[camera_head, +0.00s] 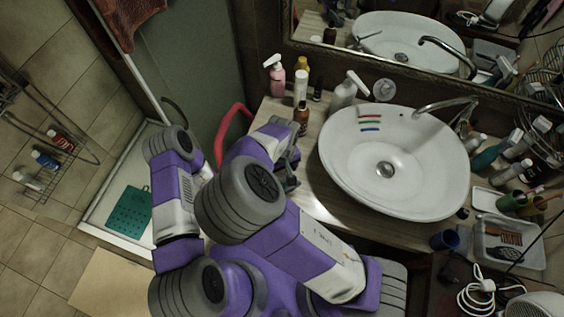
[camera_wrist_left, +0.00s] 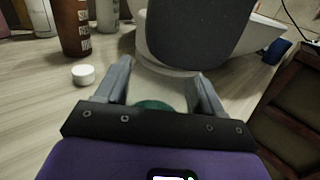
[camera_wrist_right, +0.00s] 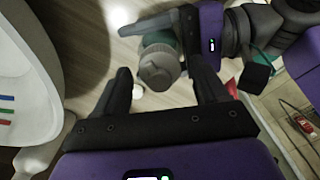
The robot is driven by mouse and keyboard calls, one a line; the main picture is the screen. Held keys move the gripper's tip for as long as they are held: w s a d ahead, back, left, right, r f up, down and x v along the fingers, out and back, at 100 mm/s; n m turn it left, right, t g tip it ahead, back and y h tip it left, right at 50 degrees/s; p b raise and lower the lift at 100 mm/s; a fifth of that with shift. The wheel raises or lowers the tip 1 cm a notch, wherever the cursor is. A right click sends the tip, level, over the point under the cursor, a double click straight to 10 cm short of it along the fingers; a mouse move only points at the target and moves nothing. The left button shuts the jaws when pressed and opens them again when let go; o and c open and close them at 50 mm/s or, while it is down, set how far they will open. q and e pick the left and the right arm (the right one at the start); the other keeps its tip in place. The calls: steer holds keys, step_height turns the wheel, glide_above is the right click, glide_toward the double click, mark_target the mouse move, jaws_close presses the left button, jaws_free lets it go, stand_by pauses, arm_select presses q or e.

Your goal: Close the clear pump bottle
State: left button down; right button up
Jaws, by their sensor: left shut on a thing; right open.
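The clear pump bottle shows from above in the right wrist view as a grey round top (camera_wrist_right: 160,66) over a teal body. In the left wrist view only a teal part (camera_wrist_left: 152,105) of it shows, between the fingers of my left gripper (camera_wrist_left: 163,95), which is shut on it. My right gripper (camera_wrist_right: 160,88) is open, its fingers spread either side of the bottle's top and apart from it. In the head view my arms hide the bottle and most of both grippers. I cannot tell whether its pump is fully seated.
A small white round cap (camera_wrist_left: 83,74) lies on the counter near a brown bottle (camera_wrist_left: 72,27). The white basin (camera_head: 335,160) stands to the right. Several bottles, including a pink pump bottle (camera_head: 276,80) and a whitish pump bottle (camera_head: 344,95), line the back.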

steer(key=shift+f, duration=0.5)
steer(key=c, duration=1.1)
steer(key=shift+s+m, duration=0.1)
steer(key=shift+m, duration=0.5)
steer(key=m, duration=0.3)
steer(key=shift+m, duration=0.4)
steer(key=m, duration=0.6)
steer(key=shift+m, duration=0.4)
steer(key=o, duration=1.2)
